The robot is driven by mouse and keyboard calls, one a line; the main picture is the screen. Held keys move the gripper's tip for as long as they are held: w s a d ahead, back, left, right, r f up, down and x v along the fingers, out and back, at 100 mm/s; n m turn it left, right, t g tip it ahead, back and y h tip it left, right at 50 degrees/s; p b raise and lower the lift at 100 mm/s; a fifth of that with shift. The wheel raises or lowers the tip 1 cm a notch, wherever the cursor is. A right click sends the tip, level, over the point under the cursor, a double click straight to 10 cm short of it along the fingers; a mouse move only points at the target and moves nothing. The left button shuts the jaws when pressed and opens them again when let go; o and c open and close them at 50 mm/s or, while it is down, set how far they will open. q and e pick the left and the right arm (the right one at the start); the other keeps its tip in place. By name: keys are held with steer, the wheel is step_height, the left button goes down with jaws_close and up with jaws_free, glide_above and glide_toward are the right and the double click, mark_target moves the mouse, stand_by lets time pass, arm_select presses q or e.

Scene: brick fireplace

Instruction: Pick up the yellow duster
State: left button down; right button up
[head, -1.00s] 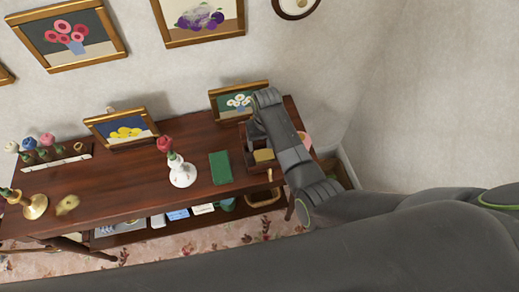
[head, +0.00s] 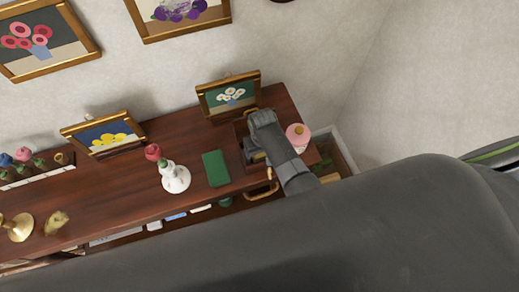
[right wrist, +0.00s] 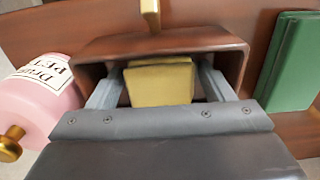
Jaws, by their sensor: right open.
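The yellow duster (right wrist: 158,84) looks like a thick, folded pale-yellow block. It sits inside a small wooden box (right wrist: 110,46) in the right wrist view. In the head view my right gripper (head: 257,152) reaches down into that box at the right end of the table and mostly covers the duster. In the right wrist view the right gripper (right wrist: 160,80) is open, with one finger on each side of the duster. Contact with the duster cannot be told. My left gripper is not in view.
A pink round jar (head: 297,135) stands close to the box's right in the head view. A green book (head: 216,168) lies to its left, beside a white vase (head: 175,178) with a red flower. A framed picture (head: 229,97) stands behind the box on the wooden table (head: 115,190).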

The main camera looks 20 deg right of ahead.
steer(key=shift+s+r, duration=0.15)
steer(key=shift+s, duration=0.2)
steer(key=shift+c, duration=0.4)
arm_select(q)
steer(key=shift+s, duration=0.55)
arm_select(e)
steer(key=c, duration=0.7)
steer(key=shift+o, duration=0.2)
